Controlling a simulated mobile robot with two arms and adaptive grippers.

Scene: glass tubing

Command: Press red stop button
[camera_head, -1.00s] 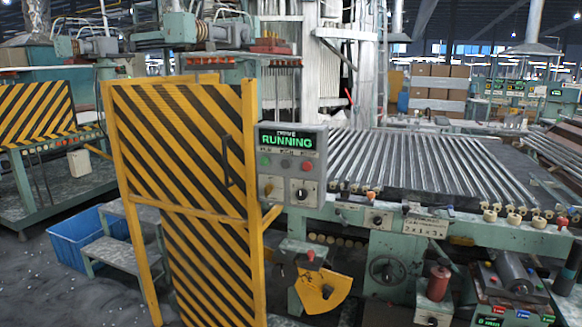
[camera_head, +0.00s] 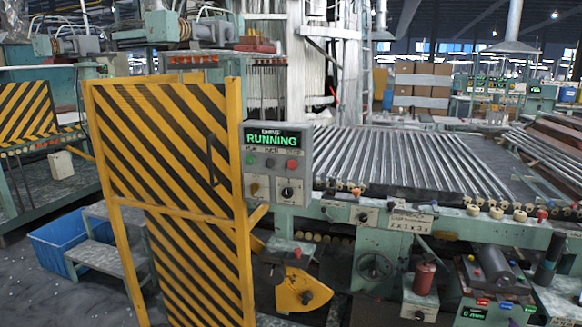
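The red stop button (camera_head: 292,165) is at the right end of the button row on a grey control box (camera_head: 276,185). A green display (camera_head: 273,139) on the box reads "RUNNING". A green button (camera_head: 250,159) sits at the left of the row, and a black knob (camera_head: 288,192) is below the red button. The box is mounted beside the right post of a yellow-and-black striped gate. Neither of my grippers shows in the head view.
The striped gate (camera_head: 172,140) stands left of the control box. A machine bed with glass tubes (camera_head: 405,160) extends to the right. A blue bin (camera_head: 72,243) and grey steps (camera_head: 112,254) are at the left. A red cylinder (camera_head: 425,276) stands low at the right.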

